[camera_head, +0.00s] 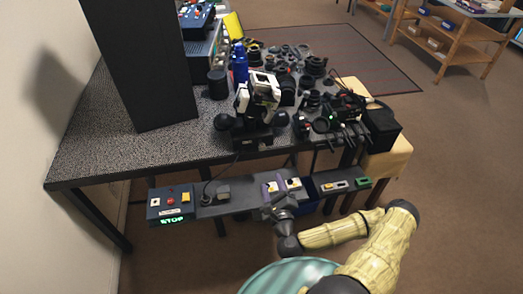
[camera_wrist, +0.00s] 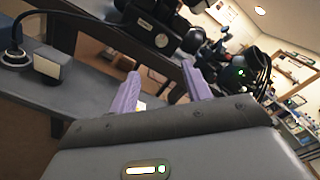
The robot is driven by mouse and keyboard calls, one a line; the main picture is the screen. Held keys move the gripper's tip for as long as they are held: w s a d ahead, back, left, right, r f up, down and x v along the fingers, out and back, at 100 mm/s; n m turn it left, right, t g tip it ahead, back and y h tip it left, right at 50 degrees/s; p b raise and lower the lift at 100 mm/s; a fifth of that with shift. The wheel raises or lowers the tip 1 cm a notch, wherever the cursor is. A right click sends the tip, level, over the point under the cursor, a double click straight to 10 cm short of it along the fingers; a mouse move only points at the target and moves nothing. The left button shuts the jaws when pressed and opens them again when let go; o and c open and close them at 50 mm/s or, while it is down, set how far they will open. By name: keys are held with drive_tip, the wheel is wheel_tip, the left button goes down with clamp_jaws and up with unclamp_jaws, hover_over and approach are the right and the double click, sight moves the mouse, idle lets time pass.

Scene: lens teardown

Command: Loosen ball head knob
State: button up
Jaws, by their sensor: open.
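A black and white device (camera_head: 258,96) stands near the front edge of the table, with round dark knob-like parts low on its left (camera_head: 223,121) and right (camera_head: 280,118). I cannot tell for certain which part is the ball head knob. My gripper (camera_head: 281,186) is in front of the table edge, lower than the tabletop and apart from the device. In the wrist view, the two purple fingers of my gripper (camera_wrist: 163,86) are spread with nothing held between them. Dark parts of equipment (camera_wrist: 160,32) show beyond and above the fingertips.
A low grey shelf (camera_head: 240,207) with a control box (camera_head: 170,203) reading STOP runs below the table (camera_head: 90,150). A tall black panel (camera_head: 145,65) stands at left. A blue bottle (camera_head: 240,64) and several lens parts crowd the tabletop. A black box (camera_head: 381,128) is at right.

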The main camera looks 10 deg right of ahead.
sight(262, 149)
drive_tip(key=shift+d, duration=0.1)
drive_tip(key=w+p, duration=0.1)
drive_tip(key=w, duration=1.6)
drive_tip(key=shift+w+p, duration=0.25)
drive_tip(key=shift+p, duration=0.15)
drive_tip(key=c, duration=1)
